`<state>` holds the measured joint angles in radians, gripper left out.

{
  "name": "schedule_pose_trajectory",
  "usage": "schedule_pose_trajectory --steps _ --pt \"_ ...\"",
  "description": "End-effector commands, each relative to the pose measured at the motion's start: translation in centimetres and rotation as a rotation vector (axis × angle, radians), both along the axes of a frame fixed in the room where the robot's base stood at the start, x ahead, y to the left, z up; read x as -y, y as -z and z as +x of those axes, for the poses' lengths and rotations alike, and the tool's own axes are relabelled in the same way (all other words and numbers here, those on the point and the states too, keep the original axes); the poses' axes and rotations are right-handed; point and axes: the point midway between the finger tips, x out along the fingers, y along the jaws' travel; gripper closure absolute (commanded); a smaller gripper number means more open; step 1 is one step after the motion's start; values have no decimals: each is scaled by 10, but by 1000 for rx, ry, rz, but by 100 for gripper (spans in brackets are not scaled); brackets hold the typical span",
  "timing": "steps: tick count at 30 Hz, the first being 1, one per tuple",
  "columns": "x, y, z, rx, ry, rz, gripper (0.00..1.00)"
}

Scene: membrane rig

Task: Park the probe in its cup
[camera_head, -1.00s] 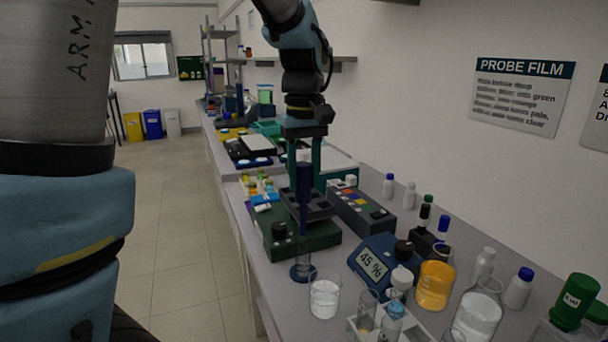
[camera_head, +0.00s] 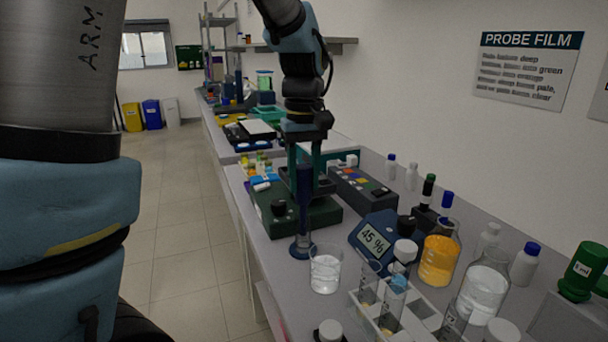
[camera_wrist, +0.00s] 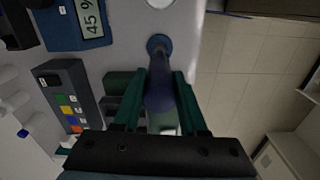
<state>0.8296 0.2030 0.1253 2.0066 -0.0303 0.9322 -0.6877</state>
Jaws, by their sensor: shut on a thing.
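My gripper (camera_head: 305,176) has two dark teal fingers pointing down and is shut on the dark blue probe (camera_head: 304,198). The probe is upright in the head view, with its lower end over a blue cup (camera_head: 301,247) that has a round foot. In the wrist view the probe (camera_wrist: 159,92) lies between the fingertips (camera_wrist: 160,78), with the cup's round foot (camera_wrist: 158,43) beyond it. The probe's lower end overlaps the cup in both views. I cannot tell whether its tip is inside the cup or just above it.
A beaker of clear liquid (camera_head: 325,270) stands close to the cup. The 45 % meter (camera_head: 374,240) is to its right, with a white tube rack (camera_head: 420,308) in front. A dark green device (camera_head: 318,218) sits behind. Bottles and flasks crowd the right; the bench's left edge is near.

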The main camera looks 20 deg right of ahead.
Motion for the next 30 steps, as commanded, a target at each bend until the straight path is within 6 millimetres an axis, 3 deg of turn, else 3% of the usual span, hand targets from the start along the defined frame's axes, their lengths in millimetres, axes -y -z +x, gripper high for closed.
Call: schedule_pose_trajectory --steps 12,30 --pt "0 26 0 0 0 0 98" --pt "0 29 0 0 0 0 98"
